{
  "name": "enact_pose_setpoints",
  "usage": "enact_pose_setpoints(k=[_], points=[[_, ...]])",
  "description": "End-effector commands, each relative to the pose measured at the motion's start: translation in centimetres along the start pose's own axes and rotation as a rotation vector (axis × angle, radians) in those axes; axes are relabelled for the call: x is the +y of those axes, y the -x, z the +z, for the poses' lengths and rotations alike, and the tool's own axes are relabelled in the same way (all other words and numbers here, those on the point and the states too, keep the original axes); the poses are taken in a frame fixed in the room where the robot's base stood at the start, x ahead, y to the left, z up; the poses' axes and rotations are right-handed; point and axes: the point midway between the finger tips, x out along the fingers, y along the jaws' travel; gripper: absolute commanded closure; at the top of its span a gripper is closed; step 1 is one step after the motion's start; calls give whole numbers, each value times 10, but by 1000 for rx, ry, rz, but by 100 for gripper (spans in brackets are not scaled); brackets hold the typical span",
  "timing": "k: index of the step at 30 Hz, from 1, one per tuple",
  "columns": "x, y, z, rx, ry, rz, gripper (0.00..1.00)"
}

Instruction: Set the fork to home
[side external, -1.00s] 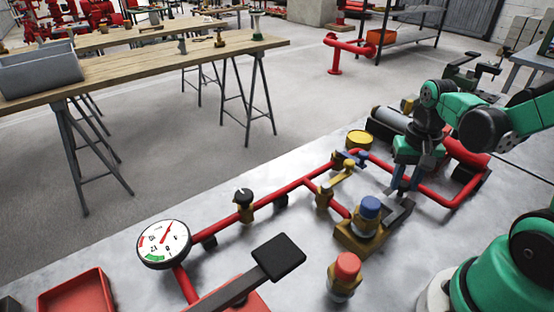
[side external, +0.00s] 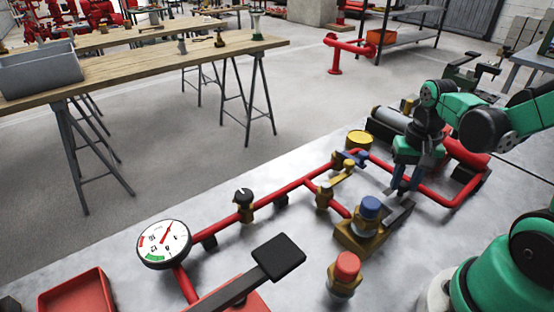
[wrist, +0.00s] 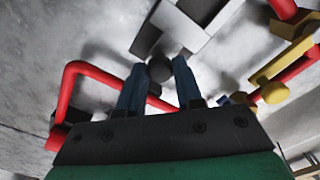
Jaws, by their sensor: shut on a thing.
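The fork looks to be the grey forked piece (side external: 398,213) beside the brass block with the blue-capped fitting (side external: 369,212). In the wrist view the grey forked piece (wrist: 183,32) lies at the top centre, just beyond my fingertips. My gripper (side external: 404,189) points down at its far end. In the wrist view my gripper (wrist: 159,66) has its two blue fingers on either side of a round black knob (wrist: 160,69). It is shut on this knob, which sits at the near end of the forked piece. My fingers partly hide the join between them.
Red pipes (side external: 290,187) with brass valves run across the metal bench. A pressure gauge (side external: 164,244) is at left and a red-capped fitting (side external: 346,270) stands in front. A black-ended lever (side external: 278,257) is near the front. A red pipe (wrist: 75,90) also bends left of my fingers.

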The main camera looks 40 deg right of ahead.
Motion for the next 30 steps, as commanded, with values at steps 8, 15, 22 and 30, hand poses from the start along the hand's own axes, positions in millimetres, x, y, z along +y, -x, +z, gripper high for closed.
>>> enact_pose_setpoints(k=[8, 15, 22, 30], points=[[-27, 0, 25, 0, 8, -2, 100], [-34, 0, 33, -1, 2, -7, 100], [-34, 0, 33, -3, 3, -5, 53], [-33, 0, 32, -1, 1, -2, 38]])
